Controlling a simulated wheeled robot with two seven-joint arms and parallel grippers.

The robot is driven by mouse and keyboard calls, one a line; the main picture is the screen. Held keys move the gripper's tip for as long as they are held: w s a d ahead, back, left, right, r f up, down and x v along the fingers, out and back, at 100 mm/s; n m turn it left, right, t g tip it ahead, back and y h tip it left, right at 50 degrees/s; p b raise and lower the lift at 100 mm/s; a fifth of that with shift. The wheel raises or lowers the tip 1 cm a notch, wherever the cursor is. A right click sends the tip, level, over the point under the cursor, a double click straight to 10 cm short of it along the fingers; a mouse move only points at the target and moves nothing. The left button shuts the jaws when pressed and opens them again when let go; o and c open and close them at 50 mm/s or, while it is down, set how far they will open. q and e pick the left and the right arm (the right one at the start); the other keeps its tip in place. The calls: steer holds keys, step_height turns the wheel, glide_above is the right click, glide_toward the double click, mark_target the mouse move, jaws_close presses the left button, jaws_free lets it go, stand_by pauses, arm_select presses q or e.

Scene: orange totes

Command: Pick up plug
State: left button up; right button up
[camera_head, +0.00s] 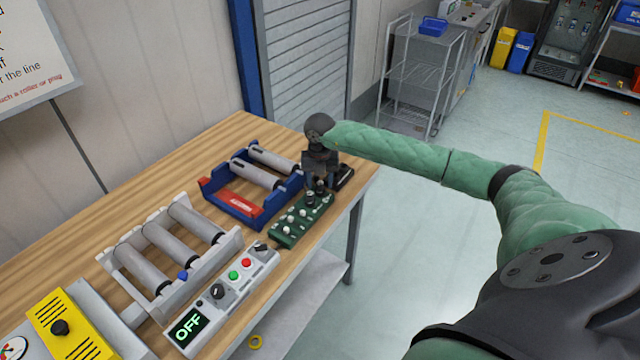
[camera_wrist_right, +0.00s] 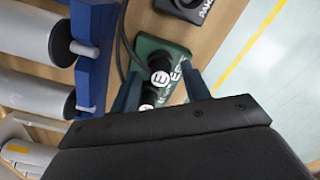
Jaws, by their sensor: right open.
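A green panel (camera_head: 300,222) lies near the right edge of the wooden table, with several white round sockets and black plugs on it. A black plug (camera_head: 311,198) stands at the panel's far end. In the right wrist view, a black plug with a white lettered cap (camera_wrist_right: 160,77) is between the fingers of my right gripper (camera_wrist_right: 161,70). The fingers are apart, and I cannot tell whether they touch it. A second plug is partly hidden by the gripper body. In the head view, my right gripper (camera_head: 318,181) is low over the panel's far end. My left gripper is not in view.
A blue roller frame (camera_head: 262,212) stands just left of the panel. A grey roller unit (camera_head: 150,285) and a control box reading OFF (camera_head: 188,328) are nearer. A black cable runs beside the plug in the wrist view. Bare wood lies along the wall side.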

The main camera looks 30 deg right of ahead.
mark_target(320, 182)
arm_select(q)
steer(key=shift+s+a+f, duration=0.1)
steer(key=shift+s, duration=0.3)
arm_select(e)
steer(key=shift+f, duration=0.4)
jaws_close()
steer(key=shift+r+b, duration=0.4)
steer(key=shift+r, duration=0.05)
step_height(320, 182, up, 3)
steer(key=shift+r+b, duration=0.1)
steer(key=shift+b, duration=1.1)
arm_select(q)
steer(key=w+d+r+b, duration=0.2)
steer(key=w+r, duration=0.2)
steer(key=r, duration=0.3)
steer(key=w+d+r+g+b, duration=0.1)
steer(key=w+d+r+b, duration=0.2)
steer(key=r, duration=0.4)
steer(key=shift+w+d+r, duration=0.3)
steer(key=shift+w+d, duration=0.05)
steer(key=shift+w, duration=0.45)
arm_select(e)
steer(key=d+r, duration=0.7)
steer(key=d, duration=0.4)
steer(key=shift+s+d, duration=0.35)
steer(key=shift+s, duration=0.1)
